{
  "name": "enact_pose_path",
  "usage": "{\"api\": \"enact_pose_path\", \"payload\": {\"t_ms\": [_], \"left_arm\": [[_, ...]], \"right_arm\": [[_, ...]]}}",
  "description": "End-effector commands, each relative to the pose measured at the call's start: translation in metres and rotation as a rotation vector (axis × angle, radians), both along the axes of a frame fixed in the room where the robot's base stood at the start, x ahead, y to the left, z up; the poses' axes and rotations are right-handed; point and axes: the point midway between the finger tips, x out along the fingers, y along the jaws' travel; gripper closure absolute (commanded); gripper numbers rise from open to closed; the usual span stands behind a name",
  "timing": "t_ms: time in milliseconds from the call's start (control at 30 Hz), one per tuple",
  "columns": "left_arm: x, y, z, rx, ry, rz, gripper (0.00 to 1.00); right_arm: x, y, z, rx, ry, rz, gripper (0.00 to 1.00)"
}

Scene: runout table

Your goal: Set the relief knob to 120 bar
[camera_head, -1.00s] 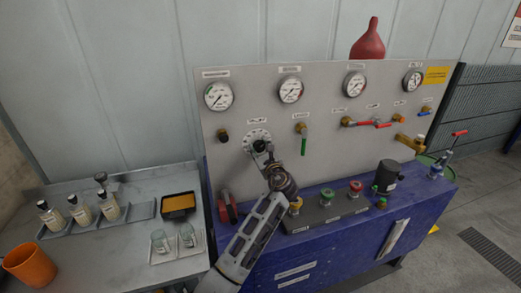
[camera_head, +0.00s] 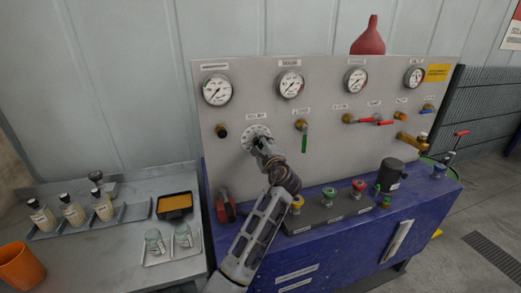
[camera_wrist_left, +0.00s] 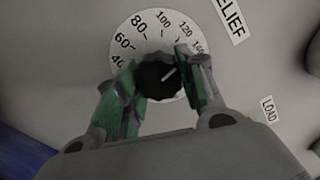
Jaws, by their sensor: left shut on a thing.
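The relief knob is a dark round knob (camera_wrist_left: 152,82) with a white pointer line, in the middle of a white dial (camera_wrist_left: 126,50) marked 40, 60, 80, 100, 120 and a partly hidden number after 120. The pointer slants up and right, seemingly just past 120 toward that number. My left gripper (camera_wrist_left: 160,90) is shut on the knob, with a green-padded finger on each side. In the head view, my left gripper (camera_head: 259,146) reaches the dial (camera_head: 253,131) on the panel and hides the knob. My right gripper is out of view.
The grey panel (camera_head: 330,90) carries several gauges. A green-handled valve (camera_head: 304,138) is close right of the dial, and a dark knob (camera_head: 222,131) is left. Below are the blue bench (camera_head: 340,240) and a red-handled part (camera_head: 225,208). A side table (camera_head: 120,250) holds bottles.

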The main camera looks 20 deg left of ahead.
Motion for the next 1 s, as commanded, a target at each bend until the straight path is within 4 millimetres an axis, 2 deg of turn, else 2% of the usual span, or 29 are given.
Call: {"api": "enact_pose_path", "payload": {"t_ms": [200,500,833,867,1000], "left_arm": [[0.0,0.0,-0.002,-0.103,-0.069,0.001,0.85],[0.0,0.0,-0.001,-0.157,-0.104,0.001,0.85],[0.0,0.0,-0.001,-0.159,-0.104,0.001,0.85],[0.0,0.0,-0.001,-0.159,-0.104,0.001,0.59],[0.0,0.0,0.0,-0.159,-0.104,0.001,0.41]], "right_arm": [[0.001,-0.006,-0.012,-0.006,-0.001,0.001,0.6],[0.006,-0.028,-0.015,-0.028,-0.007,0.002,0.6],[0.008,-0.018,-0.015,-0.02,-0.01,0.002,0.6],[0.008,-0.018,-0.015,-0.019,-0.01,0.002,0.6],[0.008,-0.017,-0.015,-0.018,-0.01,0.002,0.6]]}}
